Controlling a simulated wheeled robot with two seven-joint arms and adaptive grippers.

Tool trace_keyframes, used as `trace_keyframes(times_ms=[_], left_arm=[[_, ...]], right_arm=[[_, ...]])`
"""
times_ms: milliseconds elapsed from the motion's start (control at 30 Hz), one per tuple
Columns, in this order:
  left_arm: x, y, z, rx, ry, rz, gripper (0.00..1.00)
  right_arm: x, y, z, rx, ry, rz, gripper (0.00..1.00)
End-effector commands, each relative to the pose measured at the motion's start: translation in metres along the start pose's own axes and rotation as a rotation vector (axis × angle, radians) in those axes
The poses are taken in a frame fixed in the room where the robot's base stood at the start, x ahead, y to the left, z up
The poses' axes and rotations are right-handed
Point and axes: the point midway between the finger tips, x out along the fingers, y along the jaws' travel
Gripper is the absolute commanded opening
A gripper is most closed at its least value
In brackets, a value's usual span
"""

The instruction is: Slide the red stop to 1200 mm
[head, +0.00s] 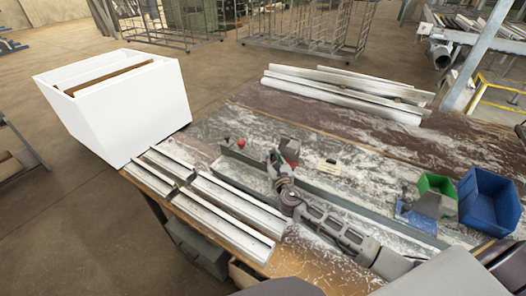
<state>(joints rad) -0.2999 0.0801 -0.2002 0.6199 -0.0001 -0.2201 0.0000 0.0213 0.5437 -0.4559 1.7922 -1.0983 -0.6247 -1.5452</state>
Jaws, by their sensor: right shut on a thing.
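The long grey rail (365,208) runs across the bench from upper left to lower right. A dark block with a red part, seemingly the red stop (292,146), stands at the rail left of its middle. My right gripper (281,158) is shut on it, and its fingers partly hide it. My right arm reaches in from the lower right and covers part of the rail. A small pale label (328,168) sits just right of the stop; its text is too small to read. My left gripper is not in view.
Metal profiles lie in front (225,207) and at the back (345,90). Small red knobs (240,143) sit near the rail's left end. A green bin (437,184), a blue bin (490,203) and a blue device (416,218) stand right. A white box (125,110) stands left.

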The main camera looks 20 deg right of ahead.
Motion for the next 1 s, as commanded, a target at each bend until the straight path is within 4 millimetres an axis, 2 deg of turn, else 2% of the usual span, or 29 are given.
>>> trace_keyframes(times_ms=[200, 600, 1000], left_arm=[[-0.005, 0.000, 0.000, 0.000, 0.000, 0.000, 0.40], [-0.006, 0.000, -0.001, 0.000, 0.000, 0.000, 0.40], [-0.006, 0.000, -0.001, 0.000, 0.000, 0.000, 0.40]], right_arm=[[-0.024, -0.023, -0.001, -0.003, 0.002, 0.000, 0.00], [-0.059, -0.059, -0.001, -0.002, 0.002, -0.001, 0.00], [-0.072, -0.073, 0.000, 0.000, 0.000, -0.001, 0.00]])
